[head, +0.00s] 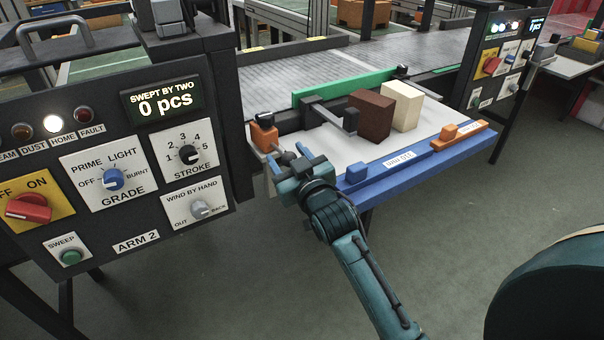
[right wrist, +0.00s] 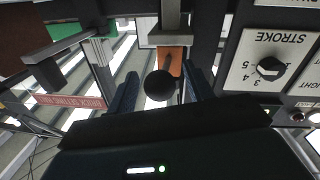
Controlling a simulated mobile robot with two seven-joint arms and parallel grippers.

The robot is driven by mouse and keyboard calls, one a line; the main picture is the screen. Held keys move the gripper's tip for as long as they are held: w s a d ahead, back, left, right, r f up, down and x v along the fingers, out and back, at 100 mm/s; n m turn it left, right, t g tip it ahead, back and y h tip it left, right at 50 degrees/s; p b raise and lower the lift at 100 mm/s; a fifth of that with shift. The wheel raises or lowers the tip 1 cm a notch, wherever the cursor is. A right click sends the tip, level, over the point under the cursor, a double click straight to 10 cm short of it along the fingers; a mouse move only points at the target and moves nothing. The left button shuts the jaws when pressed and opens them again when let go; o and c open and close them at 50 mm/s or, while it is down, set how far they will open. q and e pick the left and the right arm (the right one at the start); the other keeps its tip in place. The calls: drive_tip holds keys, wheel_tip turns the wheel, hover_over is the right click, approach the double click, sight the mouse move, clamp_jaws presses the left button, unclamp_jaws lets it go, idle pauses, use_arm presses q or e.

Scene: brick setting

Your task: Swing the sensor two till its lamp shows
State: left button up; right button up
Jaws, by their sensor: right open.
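An orange sensor block (head: 264,136) with a dark top sits at the left corner of the white sorting table. No number can be read on it, so I cannot tell whether it is sensor two, and no lit lamp shows on it. My right gripper (head: 291,156) is open just in front of it, its fingers pointing towards it. In the right wrist view, an orange part (right wrist: 170,58) and a round black knob (right wrist: 160,86) show between the spread blue fingers, with no clear contact. A second orange block (head: 459,131) sits at the right of the front edge. My left gripper is out of view.
The white table (head: 310,148) carries a brown brick (head: 369,116) and a cream brick (head: 402,105), beside a dark arm (head: 330,117) and a green bar (head: 345,86). A control panel (head: 128,175) stands close on the left, its HOME lamp lit and its display reading 0 pcs.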

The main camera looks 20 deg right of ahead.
drive_tip(key=s, duration=1.1)
drive_tip(key=shift+s+d, duration=0.2)
drive_tip(key=shift+s, duration=0.2)
